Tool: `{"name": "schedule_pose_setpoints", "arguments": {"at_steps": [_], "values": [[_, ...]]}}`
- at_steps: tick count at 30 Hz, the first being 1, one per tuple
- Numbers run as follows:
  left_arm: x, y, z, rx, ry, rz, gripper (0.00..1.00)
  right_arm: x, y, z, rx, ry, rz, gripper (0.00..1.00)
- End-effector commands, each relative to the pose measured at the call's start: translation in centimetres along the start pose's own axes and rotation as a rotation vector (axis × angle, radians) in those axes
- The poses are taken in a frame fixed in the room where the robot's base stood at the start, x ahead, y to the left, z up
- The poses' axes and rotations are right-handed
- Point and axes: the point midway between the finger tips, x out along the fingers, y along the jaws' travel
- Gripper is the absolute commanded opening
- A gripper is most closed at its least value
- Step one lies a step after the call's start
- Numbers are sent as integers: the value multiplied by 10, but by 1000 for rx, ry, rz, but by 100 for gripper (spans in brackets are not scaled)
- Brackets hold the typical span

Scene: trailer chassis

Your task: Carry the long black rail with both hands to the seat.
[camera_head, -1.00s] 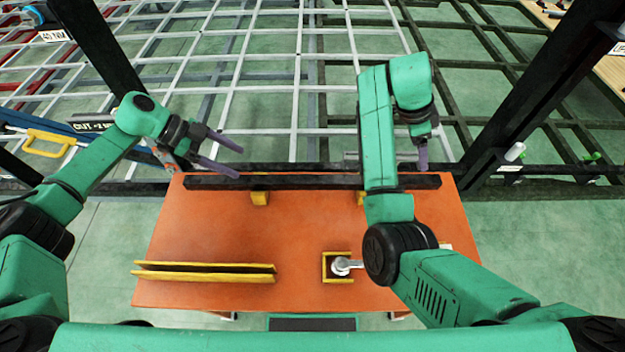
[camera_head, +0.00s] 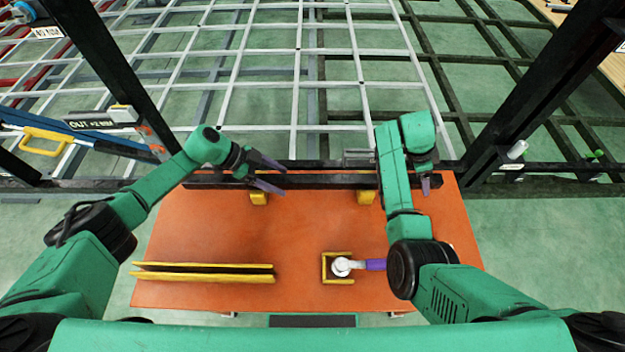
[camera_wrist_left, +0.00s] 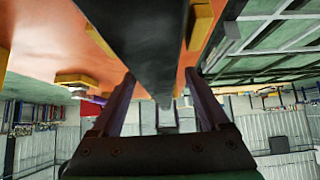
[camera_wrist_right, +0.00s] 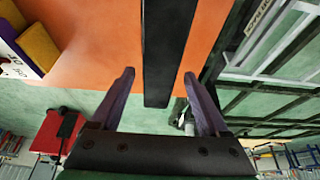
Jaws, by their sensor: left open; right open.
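The long black rail (camera_head: 320,181) lies across the far side of the orange table on yellow blocks. In the left wrist view the rail (camera_wrist_left: 145,40) runs between the spread fingers. My right gripper (camera_head: 425,186) is open by the rail's right end, partly hidden by its own arm. In the right wrist view the rail's end (camera_wrist_right: 168,60) shows between the open fingers. Contact cannot be told in either hand. I cannot tell which part is the seat.
The orange table (camera_head: 230,230) has a long yellow channel (camera_head: 203,278) at front left and a yellow square holder (camera_head: 326,268) with a grey part and purple handle (camera_head: 375,265). Dark posts (camera_head: 530,85) stand either side. A white grid frame (camera_head: 297,80) lies beyond.

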Motion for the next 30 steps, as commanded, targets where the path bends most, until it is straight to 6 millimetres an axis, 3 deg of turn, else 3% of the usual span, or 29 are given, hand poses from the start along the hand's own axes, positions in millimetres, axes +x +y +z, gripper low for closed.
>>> {"name": "schedule_pose_setpoints", "arguments": {"at_steps": [4,5,9,11,30], "values": [[0,0,0,0,0,0,79,0,0,0,0,0,0,79],[0,0,0,0,0,0,75,0,0,0,0,0,0,75],[0,0,0,0,0,0,21,0,0,0,0,-1,1,21],[0,0,0,0,0,0,0,0,0,0,0,-1,1,0],[-1,0,0,0,1,1,0,0,0,1,-1,-1,0,0]]}}
